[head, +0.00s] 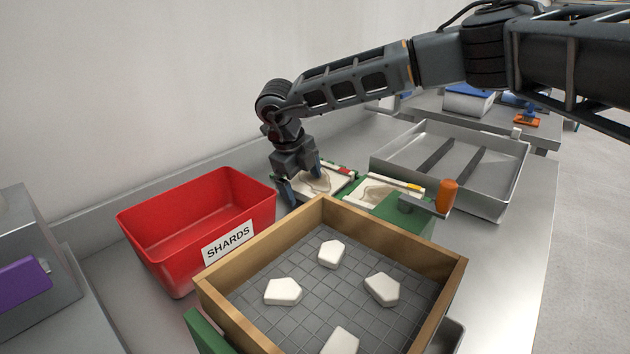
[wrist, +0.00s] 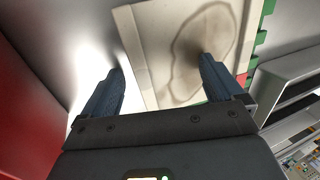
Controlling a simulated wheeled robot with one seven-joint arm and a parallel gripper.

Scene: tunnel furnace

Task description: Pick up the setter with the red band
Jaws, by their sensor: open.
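The setter with the red band (head: 327,184) is a pale, flat, stained plate lying on a green support beyond the wooden tray. Its small red band shows at the far right corner. My gripper (head: 303,188) points down over its left side, with the jaws open and empty. In the wrist view the setter (wrist: 180,30) has a raised pale rim along its left edge. That rim lies between my two fingers (wrist: 160,65). The right finger is over the stained face and the left one over bare metal. A bit of red shows beside the right finger. Whether the fingers touch anything, I cannot tell.
A second setter with a yellow band (head: 385,191) lies to the right, by an orange cylinder (head: 446,195). A red SHARDS bin (head: 150,228) stands left, close to my gripper. A wooden-framed tray (head: 225,300) with several white pieces is in front. A metal tray (head: 512,178) stands behind right.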

